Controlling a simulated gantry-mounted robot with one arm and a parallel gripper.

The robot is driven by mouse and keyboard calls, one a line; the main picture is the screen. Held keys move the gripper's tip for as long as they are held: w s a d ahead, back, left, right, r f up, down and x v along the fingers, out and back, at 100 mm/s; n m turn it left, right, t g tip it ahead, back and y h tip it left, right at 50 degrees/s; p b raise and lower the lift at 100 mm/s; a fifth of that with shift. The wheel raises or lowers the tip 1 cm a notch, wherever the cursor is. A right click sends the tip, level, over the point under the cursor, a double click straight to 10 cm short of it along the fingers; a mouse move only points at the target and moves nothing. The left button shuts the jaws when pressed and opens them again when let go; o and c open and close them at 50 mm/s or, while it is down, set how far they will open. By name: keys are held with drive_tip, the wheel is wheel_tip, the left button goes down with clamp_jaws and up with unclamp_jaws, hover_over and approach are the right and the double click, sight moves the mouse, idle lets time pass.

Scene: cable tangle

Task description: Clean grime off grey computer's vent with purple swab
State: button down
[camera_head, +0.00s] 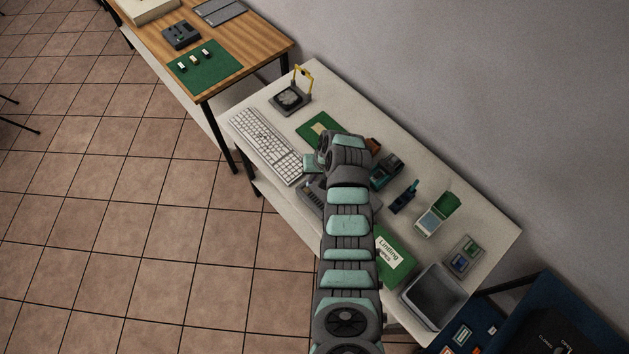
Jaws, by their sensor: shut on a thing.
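A low grey device, which looks like the grey computer (310,196), lies on the white table, partly covered by my arm. Its vent and any grime are too small or hidden to make out. My gripper (312,163) is at the far end of my arm, over the table by the keyboard's right end and the grey device. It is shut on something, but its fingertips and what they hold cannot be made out. I cannot make out the purple swab.
A wooden table (262,45) stands behind.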

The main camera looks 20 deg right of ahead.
drive_tip(key=shift+d+f+b, duration=0.1)
drive_tip(key=shift+f+b, duration=1.45)
drive_tip(key=shift+f, duration=1.2)
drive_tip(key=shift+f+b, duration=0.5)
drive_tip(key=shift+f, duration=0.15)
drive_tip(key=shift+w+a+b, duration=0.2)
drive_tip(key=shift+w+b, duration=0.35)
drive_tip(key=shift+w, duration=0.1)
drive_tip(key=shift+w+a+b, duration=0.2)
drive_tip(key=shift+w+b, duration=0.4)
drive_tip(key=shift+b, duration=0.05)
drive_tip(key=shift+w, duration=0.15)
drive_tip(key=shift+w+a+b, duration=0.2)
drive_tip(key=shift+w+b, duration=0.2)
drive_tip(key=shift+b, duration=0.2)
